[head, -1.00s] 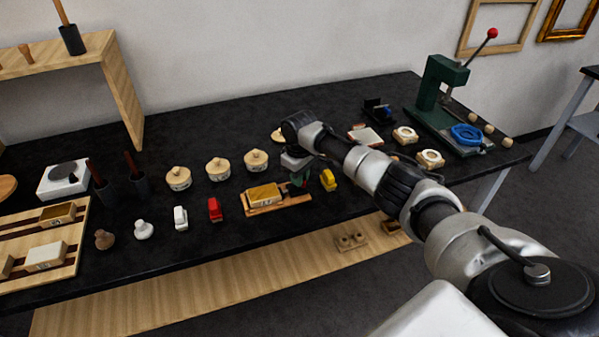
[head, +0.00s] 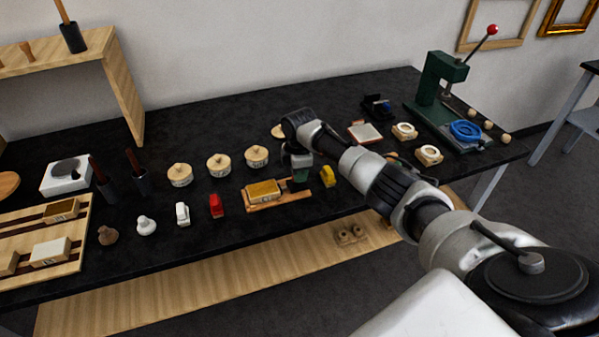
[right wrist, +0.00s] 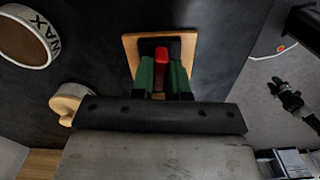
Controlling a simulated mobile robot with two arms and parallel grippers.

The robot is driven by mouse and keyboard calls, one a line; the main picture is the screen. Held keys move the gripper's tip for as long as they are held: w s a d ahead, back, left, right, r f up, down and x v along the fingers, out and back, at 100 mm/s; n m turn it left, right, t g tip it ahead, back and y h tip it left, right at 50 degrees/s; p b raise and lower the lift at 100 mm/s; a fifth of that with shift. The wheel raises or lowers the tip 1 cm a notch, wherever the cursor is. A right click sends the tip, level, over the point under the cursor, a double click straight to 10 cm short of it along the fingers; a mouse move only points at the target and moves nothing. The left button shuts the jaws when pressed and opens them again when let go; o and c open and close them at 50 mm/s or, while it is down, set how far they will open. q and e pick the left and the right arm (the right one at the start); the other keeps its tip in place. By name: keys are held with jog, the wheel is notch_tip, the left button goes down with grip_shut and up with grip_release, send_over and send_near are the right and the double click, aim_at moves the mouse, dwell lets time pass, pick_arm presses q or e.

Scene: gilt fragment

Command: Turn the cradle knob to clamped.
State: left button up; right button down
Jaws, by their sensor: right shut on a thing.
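The cradle is a wooden board (head: 283,205) near the table's front edge, with a gold-topped block (head: 263,190) on it. My right gripper (head: 300,182) is down at the cradle's right end. In the right wrist view, the green fingers of my right gripper (right wrist: 161,78) are shut on a red knob (right wrist: 163,56). The knob stands on a dark square base on the wooden board (right wrist: 131,47). The fingers hide its sides, and I cannot read its setting.
A yellow object (head: 327,176) stands close to the right of my gripper. A red object (head: 216,206) and a white one (head: 182,214) stand left of the cradle. Lidded round pots (head: 257,157) stand behind. A green press (head: 437,92) is at the far right.

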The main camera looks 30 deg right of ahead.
jog(key=shift+n, duration=0.6)
jog(key=shift+r+n, duration=0.1)
jog(key=shift+n, duration=0.2)
jog(key=c, duration=1.1)
grip_release()
notch_tip(320, 180, up, 11)
jog(key=shift+f+b, duration=0.15)
jog(key=shift+b, duration=0.5)
